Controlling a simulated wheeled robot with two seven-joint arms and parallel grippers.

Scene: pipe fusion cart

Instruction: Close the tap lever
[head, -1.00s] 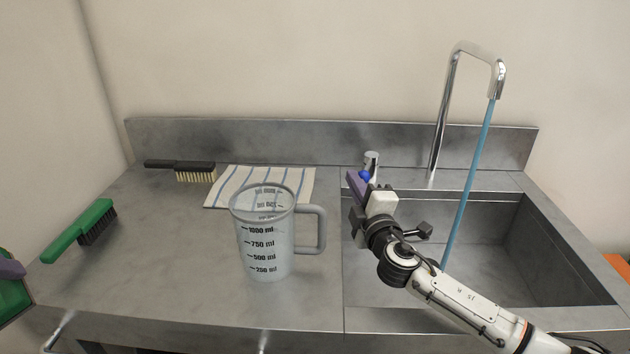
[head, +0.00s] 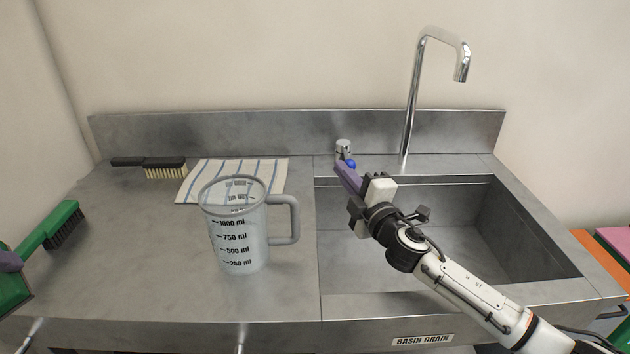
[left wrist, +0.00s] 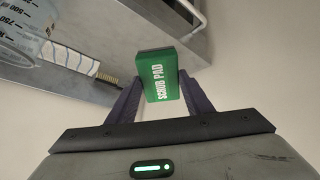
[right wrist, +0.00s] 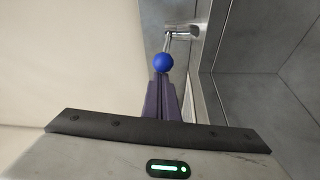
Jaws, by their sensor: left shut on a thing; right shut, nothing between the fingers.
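The tap lever ends in a blue ball (head: 351,164) on a chrome valve body (head: 343,147) at the sink's back left. In the right wrist view the blue ball (right wrist: 163,63) sits just past my fingertips on a thin rod. My right gripper (head: 342,170) is shut and empty, its tips close by the ball; whether they touch is unclear. The chrome spout (head: 412,95) rises behind the basin, with no water stream below it.
The measuring jug (head: 238,238) stands on the counter left of the basin (head: 470,240). A striped cloth (head: 205,178) and a black brush (head: 165,168) lie at the back. The counter's front is clear.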

